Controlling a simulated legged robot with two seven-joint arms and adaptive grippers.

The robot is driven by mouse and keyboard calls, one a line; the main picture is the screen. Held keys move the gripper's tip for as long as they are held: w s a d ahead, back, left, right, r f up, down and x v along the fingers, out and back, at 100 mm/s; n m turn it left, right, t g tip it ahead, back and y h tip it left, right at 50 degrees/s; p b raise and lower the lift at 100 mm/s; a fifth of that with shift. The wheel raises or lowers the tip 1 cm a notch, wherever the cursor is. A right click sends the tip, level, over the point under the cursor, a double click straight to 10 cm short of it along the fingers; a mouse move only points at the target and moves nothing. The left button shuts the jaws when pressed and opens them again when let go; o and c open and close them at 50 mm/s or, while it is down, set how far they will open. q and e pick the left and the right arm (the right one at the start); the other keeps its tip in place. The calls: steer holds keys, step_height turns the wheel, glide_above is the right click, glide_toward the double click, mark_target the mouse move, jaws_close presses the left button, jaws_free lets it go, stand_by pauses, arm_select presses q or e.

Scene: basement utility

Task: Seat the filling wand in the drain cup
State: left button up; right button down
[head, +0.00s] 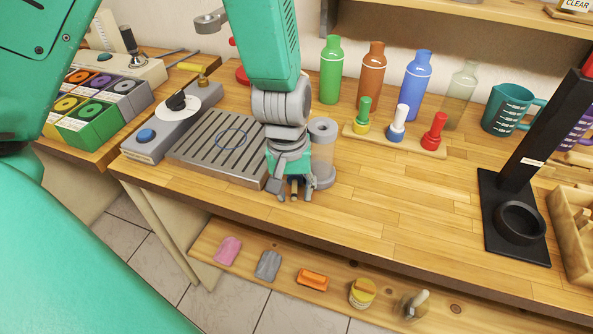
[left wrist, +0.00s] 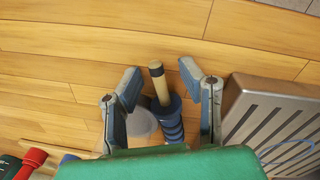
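In the head view only a small brownish tip shows. A black round cup (head: 520,222) sits on a black stand at right. I cannot tell which is the drain cup.
The slotted tray (head: 205,140) is left of the gripper. Several bottles stand behind, with a peg rack (head: 396,140) in front of them. A teal jug (head: 510,108) and wooden crate (head: 572,235) are at right. The middle bench (head: 400,200) is clear.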

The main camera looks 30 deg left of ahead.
arm_select(q)
steer(key=shift+a, duration=0.15)
jaws_close()
steer(key=shift+d, duration=0.25)
steer(key=shift+r, duration=0.15)
